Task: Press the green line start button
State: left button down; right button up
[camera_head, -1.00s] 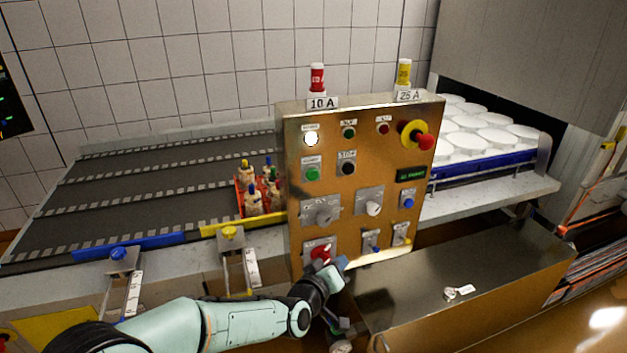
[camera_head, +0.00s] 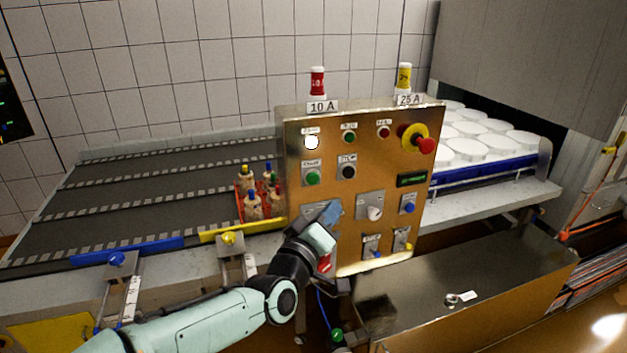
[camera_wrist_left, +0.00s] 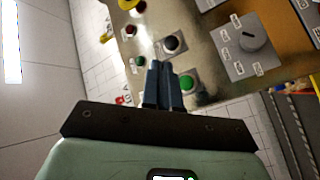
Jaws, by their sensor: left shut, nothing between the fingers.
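The green start button (camera_head: 312,178) sits in a square plate on the left side of the brass-coloured control panel (camera_head: 335,160), left of a black button (camera_head: 348,171). It also shows in the left wrist view (camera_wrist_left: 186,82), just right of the fingertips. My left gripper (camera_head: 331,210) is shut and empty, in front of the panel, below the green button in the head view. Its blue fingers (camera_wrist_left: 160,78) show together in the left wrist view, and I cannot tell whether they touch the panel. My right gripper is not in view.
A red and yellow emergency stop (camera_head: 424,144) is at the panel's upper right. Rotary switches, one of them grey (camera_head: 373,212), sit lower. A metal box (camera_head: 470,270) juts out below right. A conveyor (camera_head: 130,200) lies to the left.

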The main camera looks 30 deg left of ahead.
aim_at(312, 178)
pick_arm(q)
jog(key=w+a, duration=0.5)
jog(key=a, duration=0.1)
jog(key=shift+w+a+p, duration=0.25)
jog(key=shift+a+p, duration=0.05)
jog(key=shift+p, duration=0.1)
jog(key=shift+w, duration=0.1)
dwell(1.8)
jog(key=shift+w+a, duration=0.2)
jog(key=shift+a, duration=0.1)
